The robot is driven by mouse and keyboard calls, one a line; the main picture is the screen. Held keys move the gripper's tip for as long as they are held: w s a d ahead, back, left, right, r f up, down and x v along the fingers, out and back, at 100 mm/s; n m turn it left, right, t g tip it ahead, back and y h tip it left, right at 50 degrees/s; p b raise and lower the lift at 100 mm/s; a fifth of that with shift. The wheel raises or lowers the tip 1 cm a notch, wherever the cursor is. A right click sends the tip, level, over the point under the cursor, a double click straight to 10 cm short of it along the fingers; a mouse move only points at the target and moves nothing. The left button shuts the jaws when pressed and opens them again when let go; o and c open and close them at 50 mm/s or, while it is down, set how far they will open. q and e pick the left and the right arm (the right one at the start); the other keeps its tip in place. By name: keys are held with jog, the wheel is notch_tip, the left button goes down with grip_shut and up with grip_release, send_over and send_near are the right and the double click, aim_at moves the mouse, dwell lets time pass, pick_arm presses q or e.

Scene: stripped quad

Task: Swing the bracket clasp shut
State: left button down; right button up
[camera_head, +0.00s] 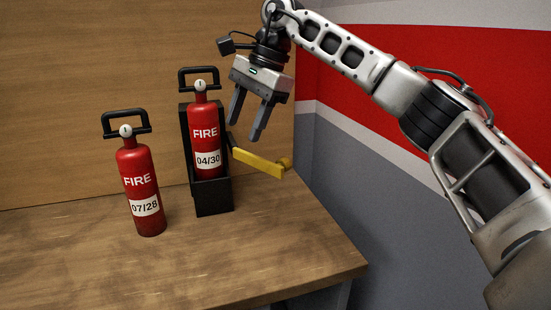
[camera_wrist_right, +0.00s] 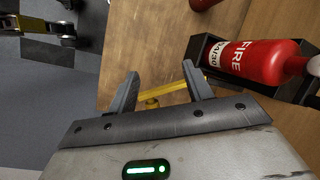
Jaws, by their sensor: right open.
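The bracket (camera_head: 213,196) is a black holder standing on the wooden table. A red extinguisher labelled 04/30 (camera_head: 205,130) stands upright in it; both also show in the right wrist view, the bracket (camera_wrist_right: 203,47) and the extinguisher (camera_wrist_right: 255,62). The yellow clasp (camera_head: 258,164) stands open, sticking out to the right from the bracket's side. My right gripper (camera_head: 246,128) is open and empty, fingers pointing down, above the clasp and right of the extinguisher. In the right wrist view the clasp (camera_wrist_right: 178,88) shows between and beyond the fingers. My left gripper is not in view.
A second red extinguisher labelled 07/28 (camera_head: 140,188) stands free on the table (camera_head: 270,250), left of the bracket. A wooden panel (camera_head: 80,60) rises behind. The table's right edge is near the clasp, and its front right is clear.

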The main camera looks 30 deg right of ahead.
aim_at(285, 159)
jog(key=s+d+r+h, duration=0.3)
jog(key=d+r, duration=0.2)
jog(key=d, duration=0.5)
jog(key=w+f, duration=0.1)
jog(key=f, duration=0.4)
jog(key=w+f, duration=0.1)
jog(key=f, duration=0.4)
jog(key=w+f, duration=0.1)
jog(key=f, duration=0.4)
jog(key=shift+w+a, duration=0.15)
jog(key=shift+a, duration=0.25)
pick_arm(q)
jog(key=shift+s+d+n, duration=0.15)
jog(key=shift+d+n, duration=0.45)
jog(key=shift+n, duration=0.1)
pick_arm(e)
jog(key=shift+f, duration=0.3)
grip_shut()
jog(key=shift+a, duration=0.1)
